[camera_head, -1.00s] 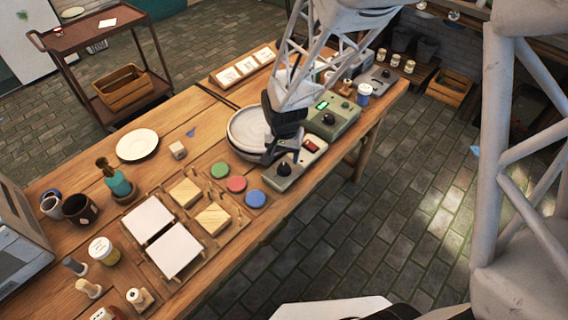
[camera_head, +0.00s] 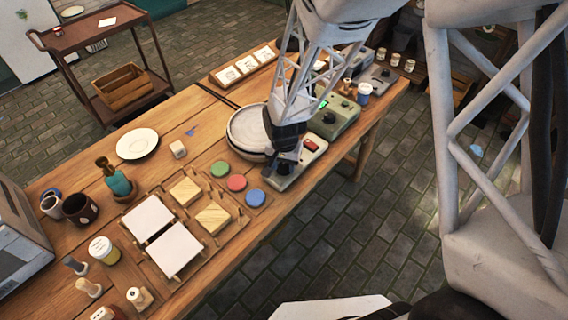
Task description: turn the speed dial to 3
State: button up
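A grey control box (camera_head: 316,156) with a red switch (camera_head: 311,145) sits at the table's right edge, beside a round turntable-like basin (camera_head: 240,148). Its black dial (camera_head: 284,169) is at the near end, mostly covered by my gripper (camera_head: 286,160). My gripper points down right at the dial. Its fingers are dark and small here, so I cannot tell if they are open or closed on the dial. The dial's pointer and numbers cannot be read. A second, green-grey box (camera_head: 341,117) with a lit green display and its own black knob (camera_head: 329,118) stands behind.
Red, green and blue discs (camera_head: 237,183) lie left of the control box. Wooden blocks (camera_head: 212,218), white sheets (camera_head: 174,250), a white plate (camera_head: 137,144) and jars (camera_head: 105,250) stand further left. My arm hides part of the table's back right.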

aim_at(284, 165)
jog(key=c, duration=0.5)
jog(key=shift+n, duration=0.5)
jog(key=o, duration=0.9)
jog(key=shift+r, duration=0.1)
jog(key=shift+r, duration=3.85)
